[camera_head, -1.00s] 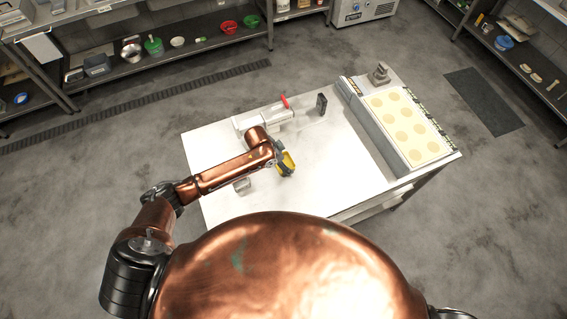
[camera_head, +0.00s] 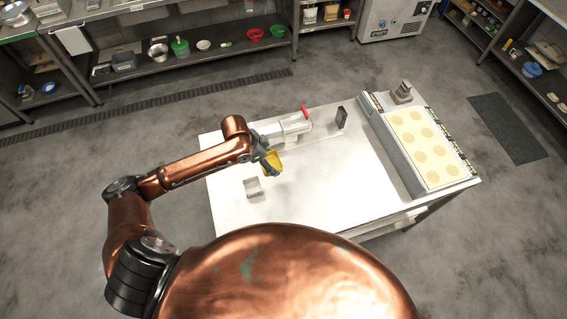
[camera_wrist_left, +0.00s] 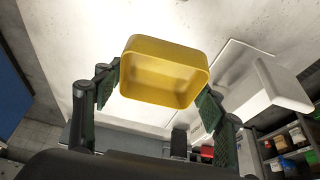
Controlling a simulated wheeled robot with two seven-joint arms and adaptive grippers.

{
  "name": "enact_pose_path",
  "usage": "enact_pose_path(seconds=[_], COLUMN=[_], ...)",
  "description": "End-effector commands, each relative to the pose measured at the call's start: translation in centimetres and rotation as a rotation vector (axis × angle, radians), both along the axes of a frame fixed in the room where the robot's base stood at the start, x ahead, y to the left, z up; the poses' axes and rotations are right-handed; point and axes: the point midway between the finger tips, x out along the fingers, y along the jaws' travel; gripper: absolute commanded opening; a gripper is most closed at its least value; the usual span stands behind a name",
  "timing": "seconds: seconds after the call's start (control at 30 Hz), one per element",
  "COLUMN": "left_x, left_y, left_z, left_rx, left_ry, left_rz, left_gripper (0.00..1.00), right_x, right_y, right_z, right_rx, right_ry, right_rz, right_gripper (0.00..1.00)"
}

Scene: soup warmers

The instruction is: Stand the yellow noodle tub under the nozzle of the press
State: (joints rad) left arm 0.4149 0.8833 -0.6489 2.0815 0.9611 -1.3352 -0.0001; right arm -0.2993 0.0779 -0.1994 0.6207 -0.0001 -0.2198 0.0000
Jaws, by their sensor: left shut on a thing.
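The yellow noodle tub (camera_head: 274,161) is held over the white table, on the near side of the press. In the left wrist view the tub (camera_wrist_left: 163,72) sits between both finger pads, its open inside facing the camera. My left gripper (camera_head: 268,158) is shut on it. The white press (camera_head: 288,128), with a red handle (camera_head: 304,111), stands toward the back of the table. In the left wrist view its white body (camera_wrist_left: 265,88) is to the right of the tub, apart from it. The nozzle cannot be made out. My right gripper is out of view.
A small grey holder (camera_head: 253,187) stands on the table (camera_head: 330,185) nearer me. A dark upright block (camera_head: 341,117) is right of the press. A griddle with pale round spots (camera_head: 418,150) fills the right end. The middle of the table is clear.

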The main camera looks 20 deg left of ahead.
Motion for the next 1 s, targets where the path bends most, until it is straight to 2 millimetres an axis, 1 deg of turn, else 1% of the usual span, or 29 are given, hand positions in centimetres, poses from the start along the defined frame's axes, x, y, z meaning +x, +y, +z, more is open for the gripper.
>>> enact_pose_path(seconds=[0.03, 0.1, 0.23, 0.4, 0.57, 0.77, 1.0], left_x=[-0.3, -0.6, -1.0, -1.2, -1.0, -0.7, -0.3], left_y=[0.7, 1.4, 2.1, 2.4, 2.0, 0.9, -0.1], left_z=[0.2, 0.6, 1.0, 1.3, 1.7, 3.3, 6.0], left_rx=[0.002, 0.002, 0.001, 0.0, -0.002, -0.002, -0.001], left_ry=[0.0, -0.001, 0.0, -0.001, -0.003, -0.004, -0.007], left_rz=[-0.001, 0.001, 0.0, 0.001, 0.049, 0.227, 0.504], left_gripper=[0.46, 0.46, 0.46, 0.46, 0.46, 0.46, 0.46], right_x=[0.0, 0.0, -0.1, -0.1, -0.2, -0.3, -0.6], right_y=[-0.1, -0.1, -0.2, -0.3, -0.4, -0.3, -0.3], right_z=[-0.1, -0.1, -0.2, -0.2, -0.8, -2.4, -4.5], right_rx=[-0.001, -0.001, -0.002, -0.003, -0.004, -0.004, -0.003], right_ry=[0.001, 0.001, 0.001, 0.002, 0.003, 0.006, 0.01], right_rz=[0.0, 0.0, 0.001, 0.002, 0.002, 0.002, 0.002], right_gripper=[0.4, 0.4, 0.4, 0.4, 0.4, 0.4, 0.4])
